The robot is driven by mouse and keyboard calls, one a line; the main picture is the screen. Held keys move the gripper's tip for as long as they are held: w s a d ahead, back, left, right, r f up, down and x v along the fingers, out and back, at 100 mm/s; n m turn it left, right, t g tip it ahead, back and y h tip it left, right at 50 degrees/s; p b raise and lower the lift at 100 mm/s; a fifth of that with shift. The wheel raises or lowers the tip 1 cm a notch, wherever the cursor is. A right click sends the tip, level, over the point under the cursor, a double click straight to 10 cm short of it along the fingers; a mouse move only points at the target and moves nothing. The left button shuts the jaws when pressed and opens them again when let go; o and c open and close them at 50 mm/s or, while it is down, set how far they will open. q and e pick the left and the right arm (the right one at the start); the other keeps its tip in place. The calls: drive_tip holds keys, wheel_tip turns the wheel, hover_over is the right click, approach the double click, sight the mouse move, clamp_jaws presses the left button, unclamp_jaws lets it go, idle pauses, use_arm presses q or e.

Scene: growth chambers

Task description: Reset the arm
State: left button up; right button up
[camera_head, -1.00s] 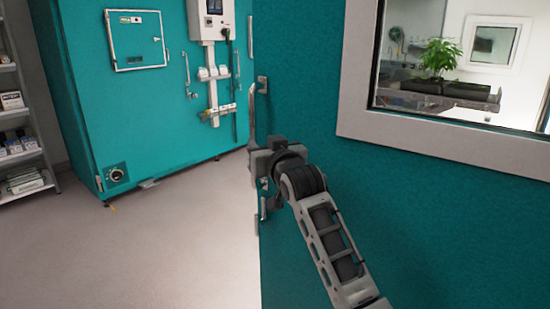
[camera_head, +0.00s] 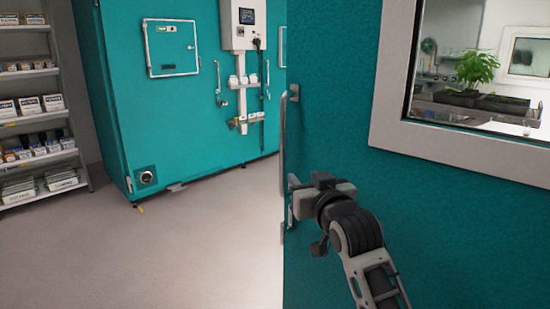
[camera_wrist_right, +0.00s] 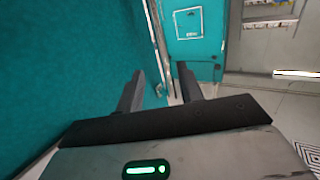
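My right arm comes in from the lower right in the head view. The teal door surface (camera_wrist_right: 60,70) fills the left of that view, close beside the fingers. My left gripper is not in view.
A window (camera_head: 480,70) in the door shows a potted plant (camera_head: 477,68) behind it. A teal chamber (camera_head: 160,110) with a control box (camera_head: 243,25) stands at the back. A stocked shelf (camera_head: 38,120) is at left. The grey floor (camera_head: 200,250) between is clear.

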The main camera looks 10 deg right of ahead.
drive_tip(key=s+f+g, duration=0.2)
drive_tip(key=s+f, duration=0.4)
drive_tip(key=f, duration=0.5)
drive_tip(key=s+f+g, duration=0.2)
drive_tip(key=s+f, duration=0.5)
drive_tip(key=f, duration=0.4)
drive_tip(key=s+f+g, duration=0.1)
drive_tip(key=s+f, duration=0.5)
drive_tip(key=s, duration=0.3)
drive_tip(key=s+f+n+g, duration=0.1)
drive_tip(key=s+f+g, duration=0.1)
drive_tip(key=s+f, duration=0.4)
drive_tip(key=s+d, duration=0.1)
drive_tip(key=s, duration=0.2)
drive_tip(key=shift+s+f+y, duration=0.15)
drive_tip(key=shift+s+y, duration=0.15)
drive_tip(key=shift+d, duration=0.1)
